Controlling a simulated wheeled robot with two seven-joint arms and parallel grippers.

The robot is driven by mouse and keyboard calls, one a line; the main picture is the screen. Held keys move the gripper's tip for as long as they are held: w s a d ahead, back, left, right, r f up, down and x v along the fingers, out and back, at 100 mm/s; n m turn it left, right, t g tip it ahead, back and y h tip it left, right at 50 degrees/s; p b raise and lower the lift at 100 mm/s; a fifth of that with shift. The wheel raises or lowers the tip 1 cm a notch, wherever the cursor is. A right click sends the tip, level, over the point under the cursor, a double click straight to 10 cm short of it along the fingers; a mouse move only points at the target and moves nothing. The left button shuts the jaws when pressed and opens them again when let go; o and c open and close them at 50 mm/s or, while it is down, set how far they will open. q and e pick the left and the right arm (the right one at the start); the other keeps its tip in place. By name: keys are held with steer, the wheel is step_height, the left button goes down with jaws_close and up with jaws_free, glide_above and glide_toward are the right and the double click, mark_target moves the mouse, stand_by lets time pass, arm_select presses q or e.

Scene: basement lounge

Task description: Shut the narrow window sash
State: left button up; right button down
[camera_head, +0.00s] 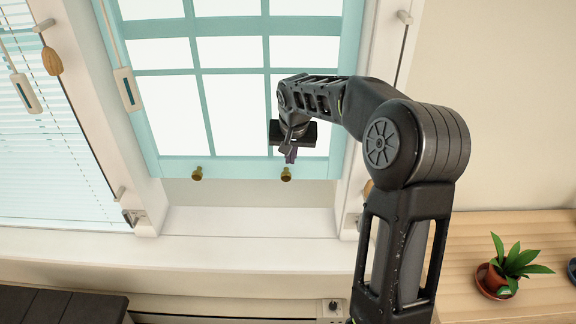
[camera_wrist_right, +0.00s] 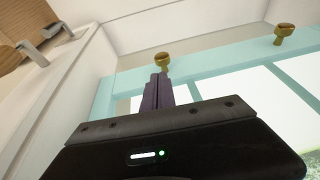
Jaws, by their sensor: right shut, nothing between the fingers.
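The narrow window sash (camera_head: 235,168) is a pale blue frame with several bright panes. Its bottom rail sits above the white sill (camera_head: 250,222), with a beige strip between them. Two brass knobs stick out along the rail, a left one (camera_head: 196,174) and a right one (camera_head: 286,174). My right gripper (camera_head: 291,157) is shut and empty, just above the right knob. In the right wrist view its fingertips (camera_wrist_right: 160,78) point at the near knob (camera_wrist_right: 163,59); whether they touch it I cannot tell. The other knob (camera_wrist_right: 284,30) shows at upper right. My left gripper is out of view.
A wider window with blinds (camera_head: 60,170) is at left, with hanging cords and pulls (camera_head: 125,90). White jambs flank the sash. A potted plant (camera_head: 512,266) stands on a wooden top (camera_head: 480,230) at right. A dark surface (camera_head: 60,306) lies at lower left.

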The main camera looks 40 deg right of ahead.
mark_target(288, 174)
steer(key=x, duration=0.3)
steer(key=p+x, duration=0.1)
steer(key=x, duration=0.1)
steer(key=shift+s+a+f, duration=0.2)
steer(key=shift+a, duration=0.2)
steer(key=shift+f, duration=0.1)
step_height(288, 174, down, 20)
steer(key=b, duration=1.5)
steer(key=shift+s+a, duration=0.1)
steer(key=shift+s, duration=0.1)
